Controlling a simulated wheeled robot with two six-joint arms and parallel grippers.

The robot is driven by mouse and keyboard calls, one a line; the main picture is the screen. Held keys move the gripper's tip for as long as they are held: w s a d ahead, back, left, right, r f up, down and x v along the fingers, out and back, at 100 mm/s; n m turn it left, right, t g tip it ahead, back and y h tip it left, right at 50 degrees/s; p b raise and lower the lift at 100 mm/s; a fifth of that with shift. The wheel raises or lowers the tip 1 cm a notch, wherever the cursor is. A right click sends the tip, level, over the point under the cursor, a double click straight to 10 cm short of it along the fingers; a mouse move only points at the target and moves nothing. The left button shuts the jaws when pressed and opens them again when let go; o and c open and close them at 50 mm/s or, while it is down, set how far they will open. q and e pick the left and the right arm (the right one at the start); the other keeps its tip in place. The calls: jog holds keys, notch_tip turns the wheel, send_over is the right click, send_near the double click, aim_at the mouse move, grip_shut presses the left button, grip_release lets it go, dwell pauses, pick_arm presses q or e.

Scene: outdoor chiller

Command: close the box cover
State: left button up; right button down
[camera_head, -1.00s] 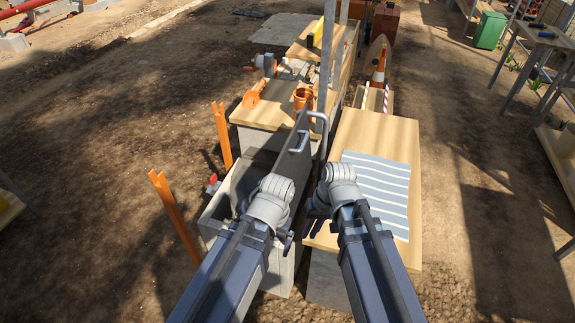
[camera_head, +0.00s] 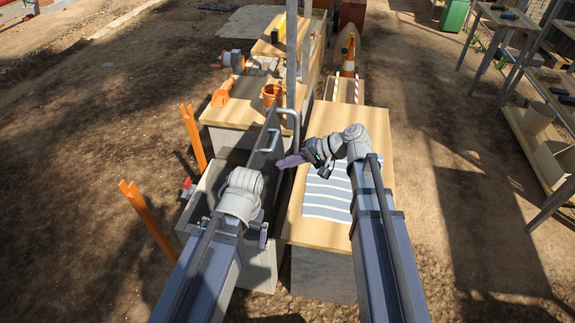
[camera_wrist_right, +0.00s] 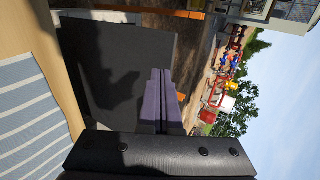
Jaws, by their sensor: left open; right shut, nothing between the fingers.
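The grey box (camera_head: 262,275) stands left of the table, its opening partly hidden by my left arm. Its cover (camera_head: 261,158) stands about upright along the box's right side, with metal handles (camera_head: 288,118) near its far end. In the right wrist view the cover (camera_wrist_right: 115,65) is a broad dark panel. My right gripper (camera_head: 285,162) is shut and empty, pointing left at the cover's right face; its purple fingers (camera_wrist_right: 160,97) also show in the wrist view. I cannot tell whether they touch it. My left gripper (camera_head: 263,237) is open and low by the near end of the box.
A wooden table (camera_head: 375,140) with a striped cloth (camera_head: 325,200) stands right of the box. A grey post (camera_head: 291,60) rises beyond the cover. Behind the box, a wooden top (camera_head: 235,110) carries an orange pot (camera_head: 272,94). Orange posts (camera_head: 193,135) stand at left.

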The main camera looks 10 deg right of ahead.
jog(key=a+r+b+x, duration=0.1)
jog(key=b+x, duration=0.2)
jog(key=x, duration=0.6)
jog(key=shift+w+a, duration=0.2)
jog(key=shift+r, duration=0.2)
